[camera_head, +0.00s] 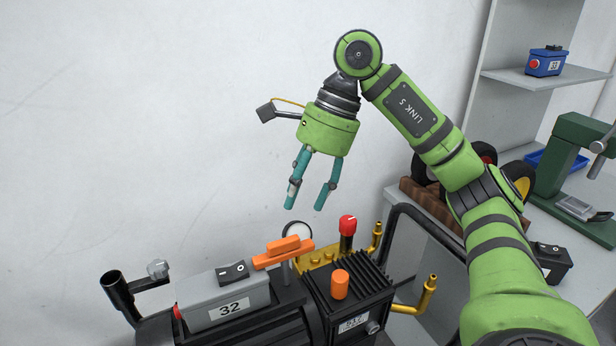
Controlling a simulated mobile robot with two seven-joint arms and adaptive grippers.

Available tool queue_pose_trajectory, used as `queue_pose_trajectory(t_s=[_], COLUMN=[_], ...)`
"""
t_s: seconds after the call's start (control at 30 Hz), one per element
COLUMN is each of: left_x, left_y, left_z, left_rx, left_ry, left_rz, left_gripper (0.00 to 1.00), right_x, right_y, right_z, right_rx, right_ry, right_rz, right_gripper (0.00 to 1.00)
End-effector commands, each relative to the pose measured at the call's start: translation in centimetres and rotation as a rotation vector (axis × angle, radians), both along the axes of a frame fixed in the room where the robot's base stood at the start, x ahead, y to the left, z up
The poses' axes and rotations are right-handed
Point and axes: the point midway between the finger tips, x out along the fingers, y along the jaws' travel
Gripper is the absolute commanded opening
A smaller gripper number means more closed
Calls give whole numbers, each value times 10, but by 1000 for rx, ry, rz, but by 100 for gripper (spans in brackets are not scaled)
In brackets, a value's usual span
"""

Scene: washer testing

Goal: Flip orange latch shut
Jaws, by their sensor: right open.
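The orange latch (283,252) sits on top of the black and gold machine (345,292), between the grey box labelled 32 (222,295) and the ribbed black block. Its bar lies roughly level, slightly tilted, on a grey post. My right gripper (305,206) hangs above and slightly right of the latch, fingers pointing down. It is open and empty, with a clear gap between it and the latch. My left gripper is not in this view.
A red knob (348,225), a round gauge (297,232) and an orange cap (340,284) stand close to the latch. Brass pipes (427,292) stick out at the right. A black tube frame and shelving stand right. The space left of the gripper is clear.

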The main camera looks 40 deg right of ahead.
Motion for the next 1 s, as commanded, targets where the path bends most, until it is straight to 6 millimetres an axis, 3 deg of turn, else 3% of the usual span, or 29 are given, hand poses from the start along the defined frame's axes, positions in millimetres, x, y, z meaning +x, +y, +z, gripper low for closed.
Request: queue_pose_trajectory(t_s=[0.1, 0.3, 1.0], left_x=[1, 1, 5], left_y=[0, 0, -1], left_z=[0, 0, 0], left_rx=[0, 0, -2], left_ry=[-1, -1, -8], left_rz=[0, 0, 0], left_gripper=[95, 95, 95], right_x=[-1, -2, -2], right_y=[-5, -9, -9], right_z=[14, 23, 23], right_rx=[-1, 0, -1], right_ry=[-2, 0, 0], right_rz=[0, 1, 1], right_gripper=[49, 49, 49])
